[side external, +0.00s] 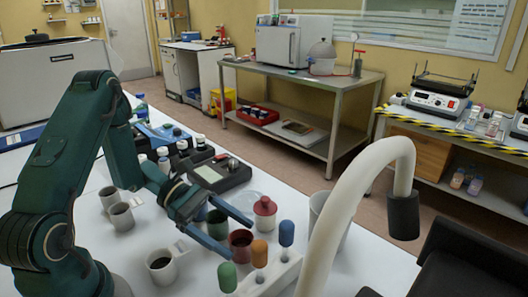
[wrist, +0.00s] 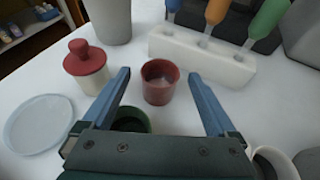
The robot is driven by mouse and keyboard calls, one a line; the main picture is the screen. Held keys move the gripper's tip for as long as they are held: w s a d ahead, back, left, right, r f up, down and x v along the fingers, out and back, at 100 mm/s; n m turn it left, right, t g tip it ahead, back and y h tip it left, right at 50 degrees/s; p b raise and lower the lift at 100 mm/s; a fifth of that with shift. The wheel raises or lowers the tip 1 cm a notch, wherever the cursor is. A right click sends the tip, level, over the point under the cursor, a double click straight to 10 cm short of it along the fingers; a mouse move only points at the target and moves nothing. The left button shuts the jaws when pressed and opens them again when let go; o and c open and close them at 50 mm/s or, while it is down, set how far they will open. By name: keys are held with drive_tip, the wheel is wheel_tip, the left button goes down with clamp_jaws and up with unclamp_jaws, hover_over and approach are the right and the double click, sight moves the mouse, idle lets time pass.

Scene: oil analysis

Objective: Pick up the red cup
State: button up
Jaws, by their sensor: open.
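The red cup (side external: 240,246) stands upright on the white table with its open top facing up. In the wrist view the red cup (wrist: 158,94) sits between and slightly beyond my two blue fingers. My gripper (side external: 243,239) is open, with one finger on each side of the cup in the side view. In the wrist view my gripper (wrist: 159,73) has clear gaps on both sides of the cup. I cannot tell the exact height of the fingers against the cup. A dark green cup (wrist: 131,119) is partly hidden below the gripper body.
A red-lidded jar (wrist: 88,68) stands left of the red cup, with a clear dish (wrist: 38,124) farther left. A white rack (wrist: 203,56) with blue, orange and green handles is behind. White mugs (side external: 161,268) stand nearby. A curved pale arm-like tube (side external: 345,190) fills the foreground.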

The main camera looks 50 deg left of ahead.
drive_tip(key=shift+w+d+f, duration=0.15)
drive_tip(key=shift+d+f, duration=0.05)
drive_tip(key=shift+d, duration=0.25)
drive_tip(key=c, duration=1.4)
drive_tip(key=shift+c, duration=0.2)
